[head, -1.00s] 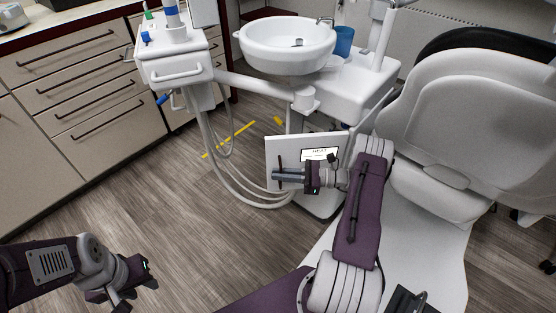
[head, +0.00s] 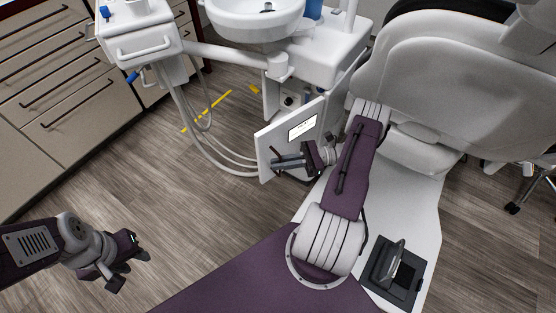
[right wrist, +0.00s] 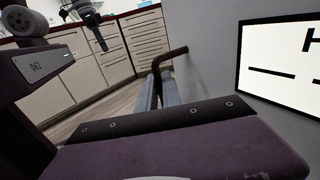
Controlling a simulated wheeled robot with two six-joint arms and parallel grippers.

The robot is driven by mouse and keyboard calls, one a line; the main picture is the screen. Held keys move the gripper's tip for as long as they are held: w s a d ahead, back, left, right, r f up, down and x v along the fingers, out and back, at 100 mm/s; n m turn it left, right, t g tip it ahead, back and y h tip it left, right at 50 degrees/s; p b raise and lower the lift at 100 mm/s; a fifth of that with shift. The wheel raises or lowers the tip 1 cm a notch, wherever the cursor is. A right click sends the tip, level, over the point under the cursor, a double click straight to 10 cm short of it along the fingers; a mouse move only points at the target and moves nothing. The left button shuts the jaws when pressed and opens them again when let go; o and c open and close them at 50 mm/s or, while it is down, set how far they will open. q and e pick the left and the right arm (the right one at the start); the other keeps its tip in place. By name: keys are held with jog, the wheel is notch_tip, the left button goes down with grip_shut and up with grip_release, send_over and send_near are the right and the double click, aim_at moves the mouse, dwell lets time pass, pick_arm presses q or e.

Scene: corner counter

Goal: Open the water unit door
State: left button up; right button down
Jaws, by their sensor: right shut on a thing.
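The water unit door (head: 292,128) is a white panel with a black-and-white label (head: 303,127). It stands swung out at an angle from the white unit body, with part of the inside (head: 288,100) showing behind it. My right gripper (head: 285,162) is shut on the door's dark handle (right wrist: 172,57) near its free left edge. In the right wrist view its grey fingers (right wrist: 158,92) reach the handle, and the label is at the right. My left gripper (head: 130,267) is empty, its fingers apart, above the floor at lower left.
White hoses (head: 190,135) hang in loops left of the door. The basin (head: 255,18) and instrument tray unit (head: 140,42) are above. The patient chair (head: 435,95) stands at right, close to my right arm.

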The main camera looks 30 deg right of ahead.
jog(key=c, duration=1.5)
grip_release()
jog(key=shift+c, duration=0.2)
jog(key=v, duration=0.9)
jog(key=shift+s, duration=0.1)
